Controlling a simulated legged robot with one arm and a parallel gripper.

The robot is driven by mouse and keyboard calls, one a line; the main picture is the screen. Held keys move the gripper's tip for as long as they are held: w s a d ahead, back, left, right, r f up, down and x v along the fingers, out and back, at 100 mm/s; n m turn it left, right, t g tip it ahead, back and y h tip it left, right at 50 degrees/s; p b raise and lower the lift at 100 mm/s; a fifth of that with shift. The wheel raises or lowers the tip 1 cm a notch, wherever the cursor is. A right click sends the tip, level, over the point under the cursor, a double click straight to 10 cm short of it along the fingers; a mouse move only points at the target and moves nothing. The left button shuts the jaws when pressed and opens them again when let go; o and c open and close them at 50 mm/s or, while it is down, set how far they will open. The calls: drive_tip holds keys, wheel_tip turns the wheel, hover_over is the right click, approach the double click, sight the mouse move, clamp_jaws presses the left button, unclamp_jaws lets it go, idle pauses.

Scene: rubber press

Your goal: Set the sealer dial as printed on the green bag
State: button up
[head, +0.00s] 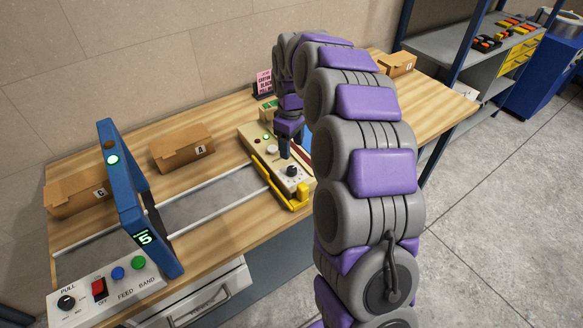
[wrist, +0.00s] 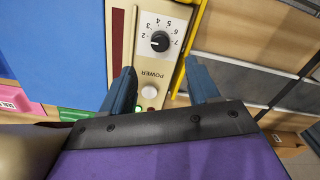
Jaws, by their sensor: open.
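The sealer (head: 262,150) is a cream and yellow machine on the wooden bench, with a black dial (head: 291,171) near its front end. In the wrist view the dial (wrist: 159,41) sits on a white numbered scale, seen upside down. Its pale mark seems to point left, near the 2; I cannot read it exactly.
A blue strapping arch (head: 122,190) with a display reading 5 stands left, beside a control panel (head: 105,288). Cardboard boxes (head: 182,148) lie along the bench. A pink sign (head: 264,83) stands behind the sealer. A shelf (head: 470,60) is at the right.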

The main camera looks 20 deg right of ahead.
sight(292, 168)
wheel_tip(292, 168, down, 9)
drive_tip(key=shift+f+b, duration=0.1)
drive_tip(key=shift+b, duration=0.85)
drive_tip(key=c, duration=1)
